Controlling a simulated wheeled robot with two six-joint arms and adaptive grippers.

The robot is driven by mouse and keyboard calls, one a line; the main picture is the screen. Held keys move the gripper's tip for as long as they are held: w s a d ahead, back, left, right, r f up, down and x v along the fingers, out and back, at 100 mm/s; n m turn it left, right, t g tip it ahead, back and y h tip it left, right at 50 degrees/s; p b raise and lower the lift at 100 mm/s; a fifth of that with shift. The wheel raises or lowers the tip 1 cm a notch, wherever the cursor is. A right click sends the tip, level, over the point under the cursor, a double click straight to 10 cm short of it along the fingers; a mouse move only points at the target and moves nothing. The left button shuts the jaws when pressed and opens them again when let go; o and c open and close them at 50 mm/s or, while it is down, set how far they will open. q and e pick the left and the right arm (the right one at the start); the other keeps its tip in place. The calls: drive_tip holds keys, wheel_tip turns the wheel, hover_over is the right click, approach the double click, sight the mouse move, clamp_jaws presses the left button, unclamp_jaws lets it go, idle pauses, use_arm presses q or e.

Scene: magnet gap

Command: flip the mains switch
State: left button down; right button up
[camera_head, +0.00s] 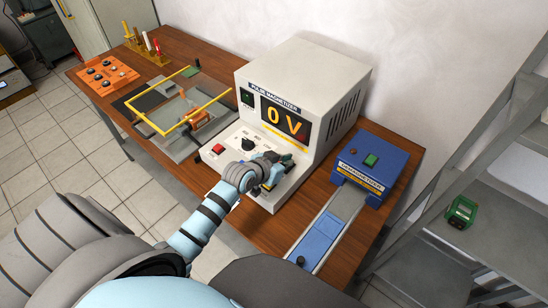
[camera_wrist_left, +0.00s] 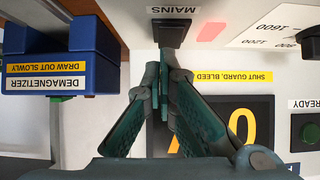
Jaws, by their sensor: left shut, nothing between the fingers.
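The mains switch (camera_wrist_left: 172,35) is a black rocker in the left wrist view, beside an upside-down MAINS label. It sits on the sloping front panel of the grey pulse magnetizer (camera_head: 297,66). In the head view my left gripper and wrist cover that part of the panel. My left gripper (camera_head: 279,163) is shut and empty. In the left wrist view its fingertips (camera_wrist_left: 165,57) are right at the near edge of the switch; I cannot tell whether they touch it. The display (camera_head: 283,121) reads 0 V. My right gripper is not in view.
A red button (camera_head: 218,149) and a black knob (camera_head: 247,144) sit left of my gripper. The blue demagnetizer (camera_head: 368,160) stands close on the right. A yellow guard frame (camera_head: 205,82) and an orange tray (camera_head: 105,75) lie left on the wooden table.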

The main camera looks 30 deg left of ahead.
use_arm(q)
wheel_tip(320, 180, up, 3)
drive_tip(key=shift+s+r+p, duration=0.15)
drive_tip(key=shift+r+p, duration=0.05)
drive_tip(key=shift+p, duration=0.95)
drive_tip(key=v, duration=0.9)
drive_tip(key=shift+s, duration=0.5)
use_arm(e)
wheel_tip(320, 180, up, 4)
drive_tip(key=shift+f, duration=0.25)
use_arm(q)
drive_tip(key=shift+f, duration=0.1)
drive_tip(key=b, duration=0.2)
drive_tip(key=w+b, duration=0.1)
drive_tip(key=b, duration=0.2)
drive_tip(key=shift+w+a+r+b, duration=0.15)
drive_tip(key=shift+a+r+b, duration=0.05)
drive_tip(key=shift+r+b, duration=0.15)
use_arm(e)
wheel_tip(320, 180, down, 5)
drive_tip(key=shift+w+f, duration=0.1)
